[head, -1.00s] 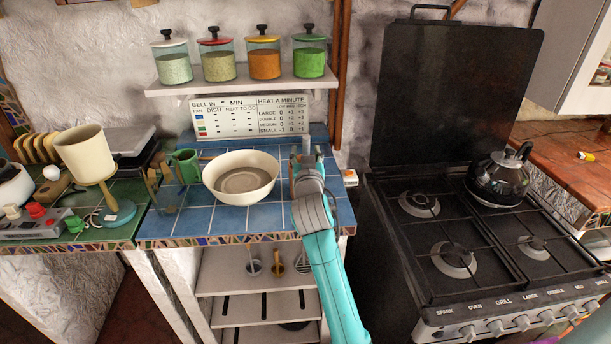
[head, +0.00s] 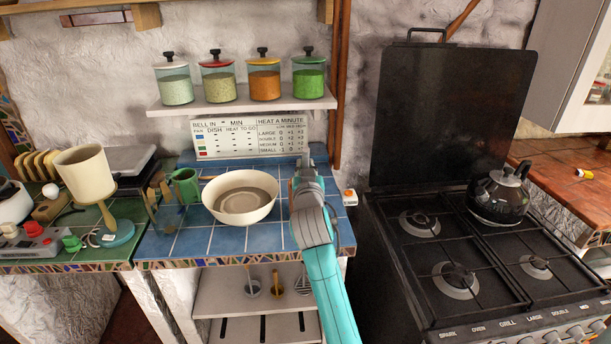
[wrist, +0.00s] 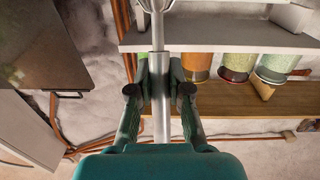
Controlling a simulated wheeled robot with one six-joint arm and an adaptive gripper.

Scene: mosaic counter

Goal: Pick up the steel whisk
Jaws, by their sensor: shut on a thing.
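In the wrist view, the steel whisk (wrist: 159,85) has its straight metal handle between the two fingers of my gripper (wrist: 160,92). The gripper is shut on that handle. The start of the whisk's wire loops shows at the top edge of the wrist view; the rest is cut off. In the head view, my gripper (head: 305,165) is over the right part of the blue tiled counter (head: 190,243), to the right of a cream bowl (head: 240,206). The whisk cannot be made out clearly there, as my arm covers that spot.
A shelf (head: 240,105) with several lidded jars hangs above the counter. A green mug (head: 185,185) stands left of the bowl. A black stove (head: 470,260) with a kettle (head: 499,197) is at the right. Utensils hang below the counter.

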